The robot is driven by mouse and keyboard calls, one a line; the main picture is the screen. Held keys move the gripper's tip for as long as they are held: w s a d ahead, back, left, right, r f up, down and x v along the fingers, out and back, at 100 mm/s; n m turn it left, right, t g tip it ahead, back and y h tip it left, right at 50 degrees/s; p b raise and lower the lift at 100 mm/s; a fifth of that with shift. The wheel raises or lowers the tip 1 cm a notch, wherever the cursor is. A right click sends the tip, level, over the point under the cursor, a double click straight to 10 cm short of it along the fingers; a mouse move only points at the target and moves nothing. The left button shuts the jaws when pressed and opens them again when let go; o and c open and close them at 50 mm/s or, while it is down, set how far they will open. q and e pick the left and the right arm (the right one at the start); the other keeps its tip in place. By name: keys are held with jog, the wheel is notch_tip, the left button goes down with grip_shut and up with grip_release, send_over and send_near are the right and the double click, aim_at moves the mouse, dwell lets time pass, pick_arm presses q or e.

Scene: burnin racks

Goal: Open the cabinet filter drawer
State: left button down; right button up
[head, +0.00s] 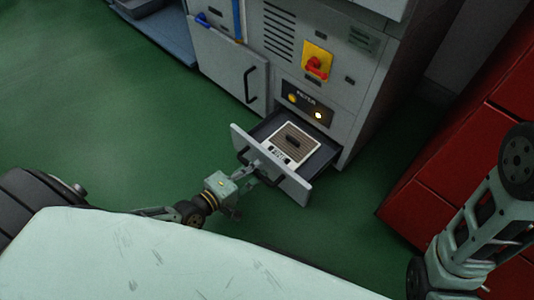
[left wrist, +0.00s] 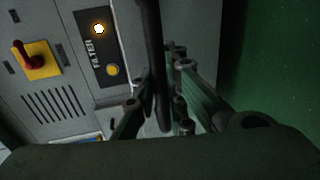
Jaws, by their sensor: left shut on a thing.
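The filter drawer (head: 306,184) is pulled out from the lower front of the grey cabinet (head: 305,75) in the head view. A filter with a tan pleated face (head: 291,144) lies inside it. My left gripper (head: 259,174) is at the drawer's front and is shut on its dark handle. In the left wrist view the handle (left wrist: 153,60) runs as a dark bar between the fingers (left wrist: 155,110). The fingertips are partly hidden behind it. My right arm shows at the lower right of the head view, but its gripper is out of view.
A panel marked FILTER (head: 307,103) with lit lamps sits above the drawer. A red switch on a yellow plate (head: 317,62) is higher up. A cabinet door (head: 228,67) is at left, red drawers (head: 460,150) at right. Green floor is clear at left.

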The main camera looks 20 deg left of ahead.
pick_arm(q)
jog(key=shift+f+p+v, duration=0.15)
jog(key=shift+f+v, duration=0.05)
jog(key=shift+v, duration=0.75)
jog(key=shift+f+p+v, duration=0.15)
jog(key=shift+f+v, duration=0.05)
jog(key=shift+v, duration=0.75)
jog(key=c, duration=1.8)
grip_release()
jog(key=shift+o, duration=0.2)
jog(key=shift+s, duration=0.2)
jog(key=v, duration=1.1)
jog(key=shift+s, duration=0.35)
jog(key=shift+a, duration=0.15)
